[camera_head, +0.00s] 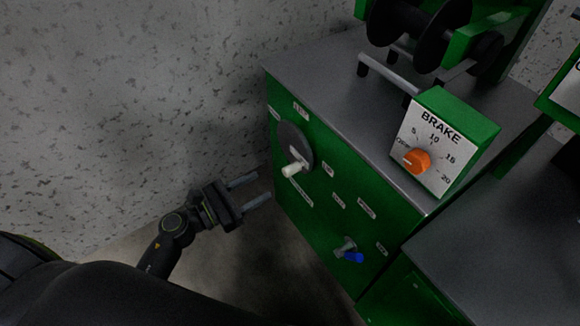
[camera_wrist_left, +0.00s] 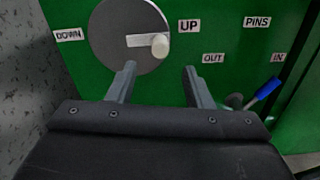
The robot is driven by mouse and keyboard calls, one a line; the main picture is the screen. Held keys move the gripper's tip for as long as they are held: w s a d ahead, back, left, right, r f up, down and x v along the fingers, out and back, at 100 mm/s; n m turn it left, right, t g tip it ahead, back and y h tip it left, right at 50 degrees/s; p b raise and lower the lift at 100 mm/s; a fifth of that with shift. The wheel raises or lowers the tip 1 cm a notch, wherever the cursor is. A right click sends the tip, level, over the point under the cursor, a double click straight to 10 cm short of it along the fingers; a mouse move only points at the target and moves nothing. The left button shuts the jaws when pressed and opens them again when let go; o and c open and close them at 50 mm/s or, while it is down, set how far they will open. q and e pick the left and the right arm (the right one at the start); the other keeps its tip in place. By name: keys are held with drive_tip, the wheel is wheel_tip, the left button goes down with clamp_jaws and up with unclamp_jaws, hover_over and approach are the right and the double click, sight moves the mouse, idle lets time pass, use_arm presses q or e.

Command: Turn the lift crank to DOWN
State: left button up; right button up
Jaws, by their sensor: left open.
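The lift crank is a grey disc (camera_head: 294,143) with a pale handle (camera_head: 293,169) on the green front panel. In the left wrist view the disc (camera_wrist_left: 118,40) sits between the DOWN label (camera_wrist_left: 69,35) on the left and the UP label (camera_wrist_left: 189,25) on the right. Its white knob (camera_wrist_left: 160,46) is on the right side, toward UP. My left gripper (camera_head: 257,191) is open and empty, in front of the panel and apart from the crank. In the left wrist view its fingertips (camera_wrist_left: 159,68) show just below the knob, one to each side. My right gripper is not in view.
A lever with a blue handle (camera_head: 352,257) sticks out lower on the panel, near the PINS, OUT and IN labels. A BRAKE box (camera_head: 440,145) with an orange knob (camera_head: 417,161) and a black spool (camera_head: 405,25) stand on the cabinet top (camera_head: 335,90). Floor left of the cabinet is clear.

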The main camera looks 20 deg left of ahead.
sight(284, 173)
use_arm(q)
drive_tip(key=x, duration=1)
drive_tip(key=shift+w+d, duration=0.1)
drive_tip(key=shift+d, duration=0.05)
clamp_jaws()
